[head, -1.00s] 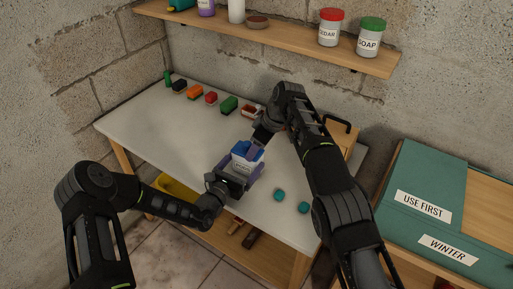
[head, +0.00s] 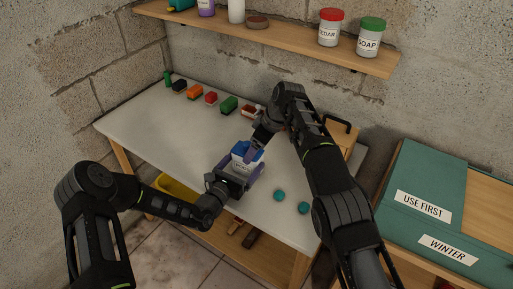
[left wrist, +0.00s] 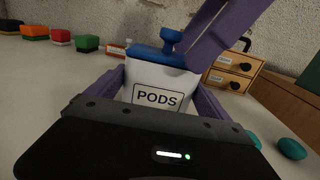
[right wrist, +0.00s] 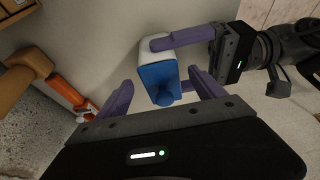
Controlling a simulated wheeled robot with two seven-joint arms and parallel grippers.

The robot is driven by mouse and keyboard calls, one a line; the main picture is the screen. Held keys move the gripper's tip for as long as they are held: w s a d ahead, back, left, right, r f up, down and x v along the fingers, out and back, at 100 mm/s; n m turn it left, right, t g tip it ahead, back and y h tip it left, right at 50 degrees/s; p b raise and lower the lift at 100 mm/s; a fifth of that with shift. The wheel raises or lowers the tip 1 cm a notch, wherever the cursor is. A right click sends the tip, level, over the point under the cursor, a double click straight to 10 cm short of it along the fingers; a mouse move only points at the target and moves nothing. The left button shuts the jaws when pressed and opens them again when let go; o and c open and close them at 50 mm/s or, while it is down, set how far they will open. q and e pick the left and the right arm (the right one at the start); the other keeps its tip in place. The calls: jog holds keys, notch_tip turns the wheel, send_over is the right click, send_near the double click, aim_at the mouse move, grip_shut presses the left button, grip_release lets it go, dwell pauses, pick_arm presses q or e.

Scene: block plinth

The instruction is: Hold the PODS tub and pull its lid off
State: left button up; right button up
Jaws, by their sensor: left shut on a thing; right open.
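My left gripper (head: 240,176) is shut on the tub's body, one purple finger on each side. My right gripper (right wrist: 160,92) is open, with its fingers on either side of the lid and knob and a visible gap to them. In the head view the right gripper's fingers partly hide the lid (head: 241,148).
Teal round things (head: 279,195) lie on the white table (head: 150,125) right of the tub. Several coloured blocks (head: 194,92) line the back. A small wooden drawer box (left wrist: 228,72) stands behind. A shelf (head: 290,37) with jars hangs above. The table's left middle is clear.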

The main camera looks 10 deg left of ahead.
jog(key=shift+r, duration=0.1)
jog(key=v, duration=1.1)
jog(key=shift+r, duration=0.35)
jog(key=shift+s+d, duration=0.1)
jog(key=shift+d, duration=0.05)
jog(key=shift+s+d, duration=0.1)
jog(key=shift+d, duration=0.2)
jog(key=x, duration=1.2)
jog(key=c, duration=1.6)
jog(key=shift+o, duration=0.2)
